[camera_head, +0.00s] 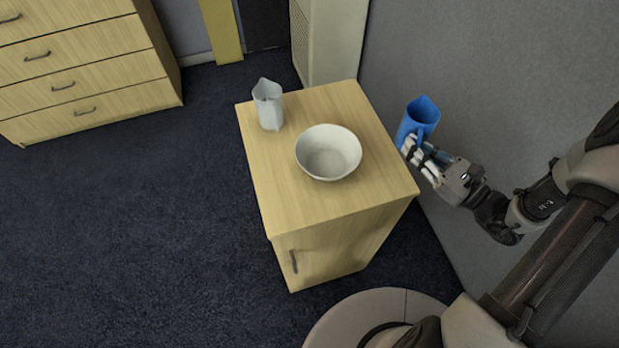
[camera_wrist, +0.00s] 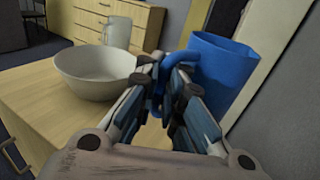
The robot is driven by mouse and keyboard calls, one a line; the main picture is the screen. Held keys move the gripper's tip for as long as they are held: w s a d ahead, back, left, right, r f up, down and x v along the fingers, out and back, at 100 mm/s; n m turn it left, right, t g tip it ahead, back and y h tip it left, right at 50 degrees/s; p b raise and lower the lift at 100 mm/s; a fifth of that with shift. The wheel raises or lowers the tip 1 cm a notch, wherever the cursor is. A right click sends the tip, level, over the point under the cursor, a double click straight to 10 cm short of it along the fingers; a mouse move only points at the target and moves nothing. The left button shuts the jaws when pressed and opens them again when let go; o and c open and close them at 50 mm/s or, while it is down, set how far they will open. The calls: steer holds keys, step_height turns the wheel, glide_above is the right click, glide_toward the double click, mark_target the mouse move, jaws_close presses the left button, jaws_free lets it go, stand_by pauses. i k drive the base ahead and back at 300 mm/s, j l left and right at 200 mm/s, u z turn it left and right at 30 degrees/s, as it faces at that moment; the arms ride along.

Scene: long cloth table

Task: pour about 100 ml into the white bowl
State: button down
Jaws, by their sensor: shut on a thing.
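The white bowl (camera_head: 329,153) stands upright on the small wooden cabinet; its visible inside looks empty. It also shows in the wrist view (camera_wrist: 92,76), left of my fingers. My gripper (camera_head: 412,147) is shut on the handle of a blue jug (camera_head: 421,112), which it holds off the right side of the cabinet top. The jug (camera_wrist: 222,68) is close to upright in the wrist view, and what is inside it is hidden. The jug is apart from the bowl.
A whitish-grey jug (camera_head: 268,104) stands at the cabinet top's back left; the cabinet top (camera_head: 290,207) is otherwise clear. A grey wall (camera_head: 480,90) runs close along the right, behind the blue jug. A drawer chest (camera_head: 85,65) stands at the far left.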

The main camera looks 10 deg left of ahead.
mark_target(329, 153)
steer(key=k+j+z, duration=0.1)
steer(key=k+j, duration=0.3)
steer(key=j, duration=0.15)
steer(key=k+j+z, duration=0.1)
steer(key=k+j, duration=0.3)
steer(key=j, duration=0.15)
steer(key=i+j, duration=0.2)
steer(key=i, duration=0.15)
